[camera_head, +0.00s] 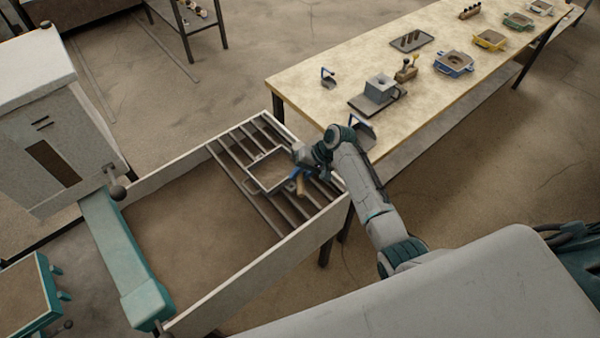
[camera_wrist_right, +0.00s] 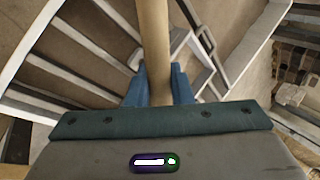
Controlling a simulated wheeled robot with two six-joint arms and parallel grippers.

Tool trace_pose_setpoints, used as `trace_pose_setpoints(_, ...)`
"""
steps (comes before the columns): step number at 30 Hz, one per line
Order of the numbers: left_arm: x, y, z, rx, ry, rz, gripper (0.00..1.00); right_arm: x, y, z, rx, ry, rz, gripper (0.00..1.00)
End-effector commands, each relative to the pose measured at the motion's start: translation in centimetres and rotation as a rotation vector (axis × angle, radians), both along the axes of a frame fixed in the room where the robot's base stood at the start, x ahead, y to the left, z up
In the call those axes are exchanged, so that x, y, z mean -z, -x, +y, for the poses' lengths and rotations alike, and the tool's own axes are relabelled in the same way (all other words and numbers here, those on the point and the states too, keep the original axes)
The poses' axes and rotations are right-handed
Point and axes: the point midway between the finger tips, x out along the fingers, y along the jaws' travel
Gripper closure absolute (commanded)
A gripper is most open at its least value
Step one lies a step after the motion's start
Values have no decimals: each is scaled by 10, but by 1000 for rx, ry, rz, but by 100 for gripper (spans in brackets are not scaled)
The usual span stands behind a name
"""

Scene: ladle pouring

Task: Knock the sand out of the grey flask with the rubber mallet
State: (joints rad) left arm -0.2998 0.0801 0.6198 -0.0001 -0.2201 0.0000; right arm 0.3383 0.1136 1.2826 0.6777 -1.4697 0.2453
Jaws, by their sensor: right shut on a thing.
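The grey flask (camera_head: 256,177) is a square open frame lying on the bars of the grate. Its inside looks brown, and I cannot tell how much sand is in it. My right gripper (camera_head: 298,179) is at the flask's right side, over the grate. Its blue fingers are shut on a wooden handle, taken to be the rubber mallet (camera_head: 302,188). In the right wrist view the pale round handle (camera_wrist_right: 153,35) passes between the fingers (camera_wrist_right: 157,86) and runs up out of the picture. The mallet's head is not clearly seen. My left gripper is not in view.
The grate (camera_head: 232,167) spans the right end of a walled sand bin (camera_head: 250,257). A long table (camera_head: 340,85) behind it holds a grey block on a plate (camera_head: 380,88), a tray (camera_head: 411,41) and several coloured flasks. A teal beam (camera_head: 122,250) stands at the bin's left.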

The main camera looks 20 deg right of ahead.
Motion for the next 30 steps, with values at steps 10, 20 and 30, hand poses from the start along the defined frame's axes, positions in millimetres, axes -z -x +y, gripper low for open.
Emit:
trace_pose_setpoints(10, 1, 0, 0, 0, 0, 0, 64, 1, -1, 0, 0, 0, -2, 100)
trace_pose_setpoints(20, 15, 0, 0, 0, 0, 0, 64, 27, -1, 0, 1, -1, -1, 100)
trace_pose_setpoints(30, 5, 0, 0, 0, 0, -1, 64, 18, -1, 0, 0, 0, -2, 100)
